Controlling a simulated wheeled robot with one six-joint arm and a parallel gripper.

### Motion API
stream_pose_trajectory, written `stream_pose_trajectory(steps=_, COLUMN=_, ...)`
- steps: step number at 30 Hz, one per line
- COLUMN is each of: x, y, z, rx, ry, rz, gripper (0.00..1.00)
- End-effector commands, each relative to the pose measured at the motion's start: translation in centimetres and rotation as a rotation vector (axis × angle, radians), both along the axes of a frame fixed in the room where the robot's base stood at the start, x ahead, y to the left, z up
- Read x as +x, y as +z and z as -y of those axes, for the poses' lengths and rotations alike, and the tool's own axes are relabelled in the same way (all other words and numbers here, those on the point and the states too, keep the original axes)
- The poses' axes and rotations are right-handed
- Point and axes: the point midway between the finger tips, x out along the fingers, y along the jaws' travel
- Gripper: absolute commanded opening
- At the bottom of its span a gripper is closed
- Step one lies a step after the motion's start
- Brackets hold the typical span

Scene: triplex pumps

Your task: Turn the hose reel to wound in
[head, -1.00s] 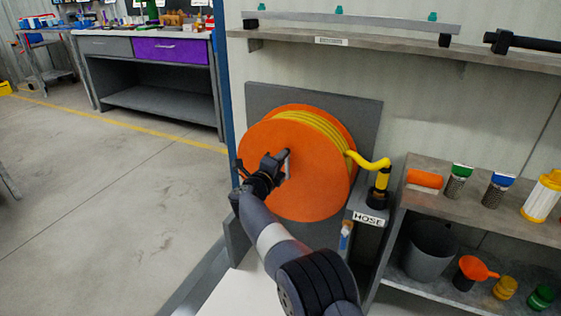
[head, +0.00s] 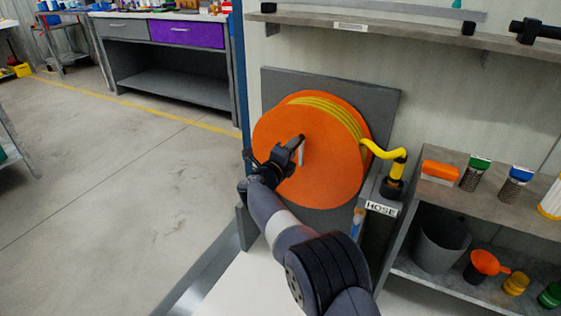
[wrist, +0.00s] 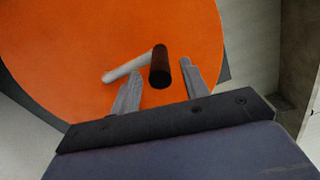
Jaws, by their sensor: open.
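The hose reel (head: 290,175) is a large orange drum with yellow hose wound on it, mounted on a grey back panel (head: 385,102). The hose end (head: 384,152) runs to a black fitting beside the HOSE label. In the wrist view the reel's orange face (wrist: 60,70) fills much of the picture. A pale crank arm (wrist: 125,70) carries a dark handle (wrist: 160,68) that points toward me. My gripper (wrist: 158,88) is open, with a finger on each side of the handle's line and gaps on both sides. In the head view my gripper (head: 290,150) is in front of the reel face.
A shelf unit at right holds an orange item (head: 440,171), filters, a grey bucket (head: 440,245) and an orange funnel (head: 485,263). A wall shelf (head: 400,38) runs above the reel. A workbench (head: 170,60) stands far left, with open floor before it.

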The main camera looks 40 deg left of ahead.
Motion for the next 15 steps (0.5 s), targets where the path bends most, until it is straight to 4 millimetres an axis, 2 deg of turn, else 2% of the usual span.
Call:
stream_pose_trajectory(steps=9, x=-5.1, y=0.2, z=1.1, rx=-0.002, ry=0.003, rz=0.000, gripper=0.43)
stream_pose_trajectory(steps=15, x=-7.5, y=0.1, z=1.7, rx=0.000, ry=0.003, rz=0.000, gripper=0.43)
